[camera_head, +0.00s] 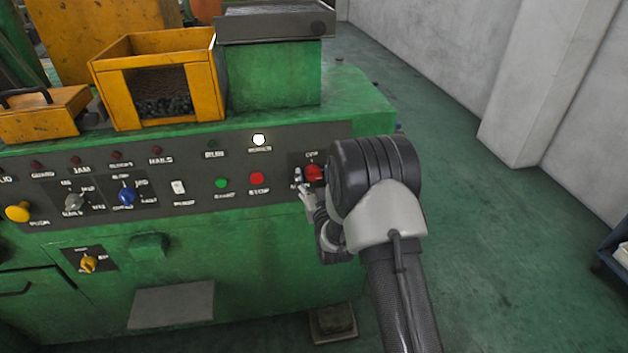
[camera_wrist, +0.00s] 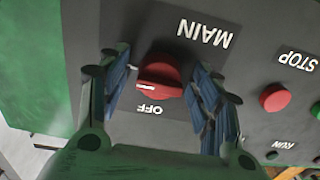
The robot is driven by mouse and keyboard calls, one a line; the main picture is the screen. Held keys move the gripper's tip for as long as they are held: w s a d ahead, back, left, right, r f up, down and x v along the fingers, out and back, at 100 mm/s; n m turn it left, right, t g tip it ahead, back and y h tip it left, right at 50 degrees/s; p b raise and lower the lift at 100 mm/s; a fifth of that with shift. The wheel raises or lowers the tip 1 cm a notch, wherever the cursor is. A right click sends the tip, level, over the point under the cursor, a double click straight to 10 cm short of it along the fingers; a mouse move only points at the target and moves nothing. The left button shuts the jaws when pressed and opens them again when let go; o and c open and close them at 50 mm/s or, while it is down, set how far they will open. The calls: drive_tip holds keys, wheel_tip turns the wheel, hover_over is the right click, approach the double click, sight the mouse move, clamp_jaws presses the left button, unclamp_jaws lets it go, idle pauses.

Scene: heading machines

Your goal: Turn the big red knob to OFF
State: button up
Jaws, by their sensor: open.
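The big red knob (camera_head: 314,172) sits at the right end of the machine's dark control panel, partly hidden by my arm. In the wrist view the red knob (camera_wrist: 160,76) is under a "MAIN" label, with "OFF" printed on its opposite side. A white mark on the knob points to the left of the picture, not straight at "OFF". My gripper (camera_wrist: 158,72) is open, with one finger on each side of the knob. I cannot tell whether the fingers touch it. In the head view my gripper (camera_head: 303,183) is at the knob.
A red STOP button (camera_wrist: 275,97) lies beside the knob's plate; a green button (camera_head: 222,183) is farther left. A white lamp (camera_head: 259,140) is lit. A blue knob (camera_head: 127,195) and yellow button (camera_head: 18,212) are farther left. Open floor lies to the right.

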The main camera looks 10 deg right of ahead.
drive_tip(key=c, duration=1.1)
